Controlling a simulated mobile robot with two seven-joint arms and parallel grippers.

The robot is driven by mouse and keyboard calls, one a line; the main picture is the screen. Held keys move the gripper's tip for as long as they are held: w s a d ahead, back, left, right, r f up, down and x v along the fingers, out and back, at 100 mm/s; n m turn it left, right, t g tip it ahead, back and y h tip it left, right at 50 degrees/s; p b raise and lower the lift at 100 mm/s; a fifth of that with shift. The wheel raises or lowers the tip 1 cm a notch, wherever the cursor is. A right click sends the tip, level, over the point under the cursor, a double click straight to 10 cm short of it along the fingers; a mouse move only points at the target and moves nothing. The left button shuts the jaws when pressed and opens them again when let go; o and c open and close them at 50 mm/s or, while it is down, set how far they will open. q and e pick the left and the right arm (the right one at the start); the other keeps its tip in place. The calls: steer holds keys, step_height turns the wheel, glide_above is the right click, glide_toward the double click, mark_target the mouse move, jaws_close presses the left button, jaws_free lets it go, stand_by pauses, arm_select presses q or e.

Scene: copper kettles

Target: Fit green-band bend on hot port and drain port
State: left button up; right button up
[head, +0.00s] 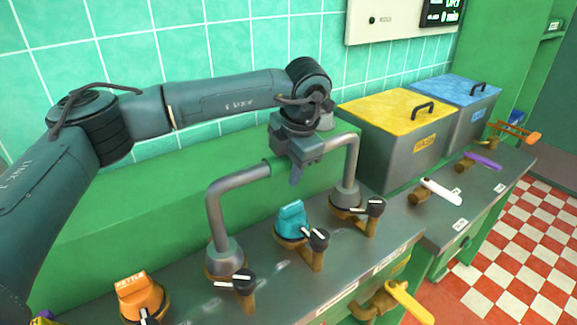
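The grey U-shaped bend (215,207) spans two copper-coloured ports on the grey bench, with a green band beside my gripper. Its left flared end is at the near port (212,272), its right end at the far port (334,211). Both ends appear to rest on the ports; I cannot tell how fully they are seated. My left gripper (296,172) comes down on the middle of the bend's top bar and appears shut on it, hiding that part. Labels for hot and drain are not readable. My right gripper is not in view.
A teal cap (291,221) covers the port between the bend's legs. An orange cap (140,294) stands at the near left. Black-handled valves (236,281) front the ports. Yellow-lidded (396,110) and blue-lidded (455,90) bins stand at the back right. A yellow lever (410,303) protrudes from the bench front.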

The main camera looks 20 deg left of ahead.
arm_select(q)
steer(key=o, duration=0.5)
steer(key=shift+s+f, duration=0.1)
steer(key=shift+f, duration=0.05)
steer(key=shift+d+r, duration=0.1)
steer(key=shift+r, duration=0.2)
steer(key=b+v, duration=0.1)
steer(key=v, duration=1.2)
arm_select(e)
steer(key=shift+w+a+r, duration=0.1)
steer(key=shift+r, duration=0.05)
arm_select(q)
steer(key=shift+f, duration=0.15)
